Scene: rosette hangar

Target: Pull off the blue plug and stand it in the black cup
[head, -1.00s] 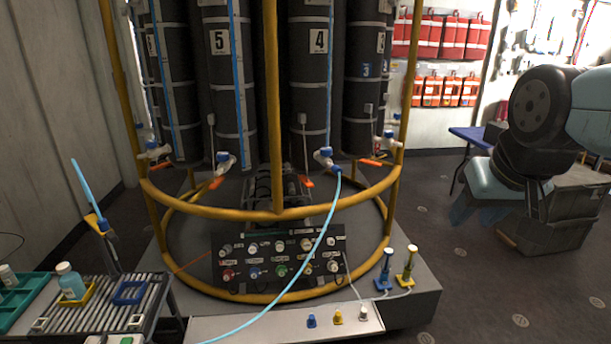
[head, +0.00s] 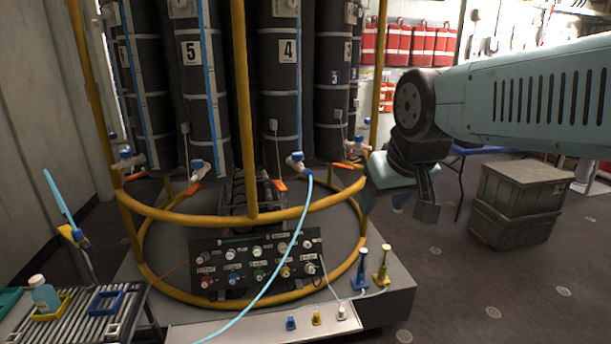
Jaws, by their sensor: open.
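A small blue plug (head: 291,323) stands on the white strip at the front of the grey base, left of a yellow one and a white one. A taller upright blue piece (head: 360,270) stands farther right on the base, beside a similar yellow piece; I cannot tell which of the two blue things is the task's plug. I cannot make out a black cup. My gripper (head: 402,206) is open and seems empty, hanging above and right of the taller blue piece, clear of it.
A yellow railing (head: 165,213) rings dark cylinders, with a panel of knobs (head: 258,262) in front. A light-blue hose (head: 287,265) crosses the panel. A roller table (head: 90,318) stands left, a grey crate (head: 517,205) right. Floor at the lower right is clear.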

